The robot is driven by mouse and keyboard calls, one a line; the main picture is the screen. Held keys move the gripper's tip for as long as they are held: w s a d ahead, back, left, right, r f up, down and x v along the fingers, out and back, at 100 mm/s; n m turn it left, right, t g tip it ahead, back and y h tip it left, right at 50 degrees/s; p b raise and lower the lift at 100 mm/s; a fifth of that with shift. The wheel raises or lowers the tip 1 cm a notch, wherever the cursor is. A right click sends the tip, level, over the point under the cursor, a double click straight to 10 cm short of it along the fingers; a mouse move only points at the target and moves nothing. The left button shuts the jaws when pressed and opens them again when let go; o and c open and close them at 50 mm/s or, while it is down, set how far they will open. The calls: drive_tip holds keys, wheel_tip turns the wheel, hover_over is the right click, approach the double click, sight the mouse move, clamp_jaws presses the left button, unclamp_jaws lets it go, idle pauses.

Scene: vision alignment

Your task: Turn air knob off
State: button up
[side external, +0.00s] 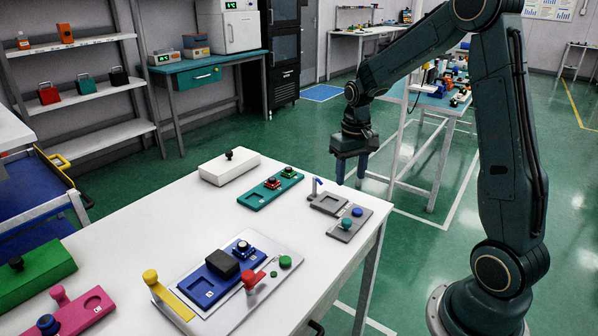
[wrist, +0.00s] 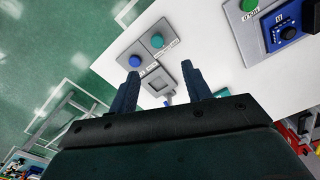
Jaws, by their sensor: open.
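A grey panel (side external: 328,204) lies near the table's right edge, with a teal knob (side external: 346,223), a blue knob (side external: 357,212) and a small upright lever (side external: 316,185). The wrist view shows the same teal knob (wrist: 157,40) and blue knob (wrist: 134,61), with labels too small to read. A black knob (side external: 242,248) sits on a blue plate (side external: 200,288) on a silver panel; it also shows in the wrist view (wrist: 288,32). I cannot tell which is the air knob. My gripper (side external: 351,178) is open and empty, pointing down, above and apart from the grey panel.
A red knob (side external: 251,280), a green button (side external: 285,261) and a yellow handle (side external: 160,290) stand on the silver panel. A teal plate (side external: 270,190), a white box (side external: 229,167) and a pink plate (side external: 80,312) share the white table. Bare tabletop lies between the panels.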

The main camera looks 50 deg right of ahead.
sight(347, 221)
drive_tip(key=shift+w+d+f, duration=0.1)
drive_tip(key=shift+d+f, duration=0.3)
drive_tip(key=shift+f, duration=0.15)
wheel_tip(347, 221, down, 14)
drive_tip(key=shift+r, duration=0.1)
idle(0.6)
drive_tip(key=c, duration=1)
